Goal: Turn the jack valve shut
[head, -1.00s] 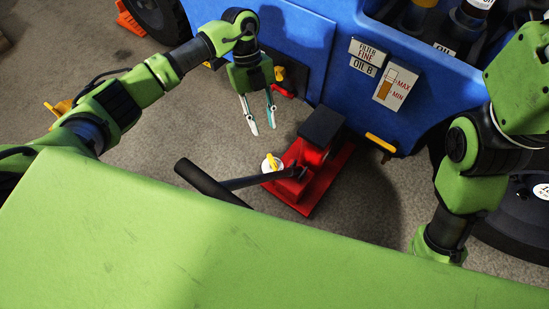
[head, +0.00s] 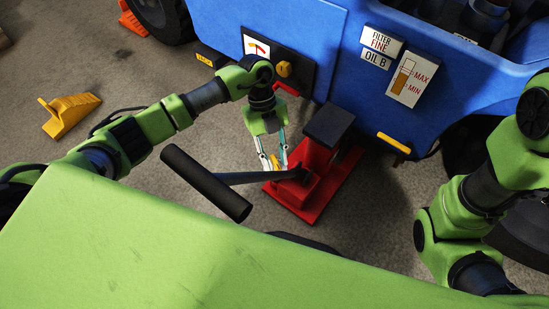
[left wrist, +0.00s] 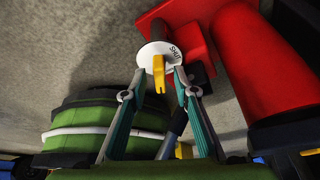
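The red jack (head: 325,190) stands on the floor beside the blue vehicle, with a black pad (head: 329,124) on top. Its valve is a yellow lever on a white disc marked SHUT; the lever (left wrist: 159,74) and disc (left wrist: 150,54) show well in the left wrist view. In the head view the valve is partly hidden by my left gripper (head: 272,167). The gripper is open, pointing down, one finger on each side of the yellow lever, tips close to the disc. I cannot tell whether they touch it. My right arm shows at the right; its gripper is outside the view.
The jack's long black handle (head: 205,182) slants out to the left, close to my left gripper. The blue vehicle (head: 300,35) stands behind, with a yellow knob (head: 284,69) and label plates (head: 411,82). A yellow chock (head: 70,115) lies on the floor at left.

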